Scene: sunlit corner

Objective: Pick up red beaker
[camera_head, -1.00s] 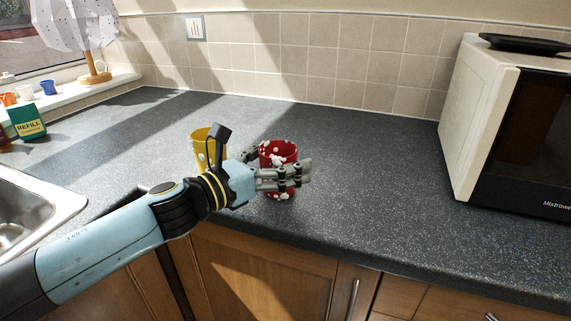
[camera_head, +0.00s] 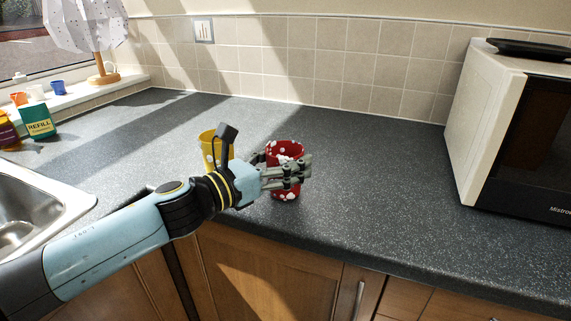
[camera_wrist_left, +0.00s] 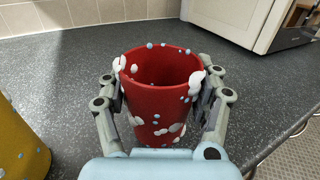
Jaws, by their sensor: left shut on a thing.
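The red beaker (camera_head: 286,155), with white and pale blue spots, stands upright near the front edge of the dark counter. My left gripper (camera_head: 288,174) reaches it from the left and is shut on it. In the left wrist view the red beaker (camera_wrist_left: 160,100) is between the two fingers of the left gripper (camera_wrist_left: 163,103), one on each side, and its open top faces up. The fingers hide part of the beaker in the head view. I cannot tell whether its base is off the counter. My right gripper is in neither view.
A yellow spotted beaker (camera_head: 209,146) stands just left of the red one, partly behind my left arm. A microwave (camera_head: 487,125) stands at the right and a sink (camera_head: 70,204) at the left. The counter (camera_head: 370,170) between the red beaker and microwave is clear.

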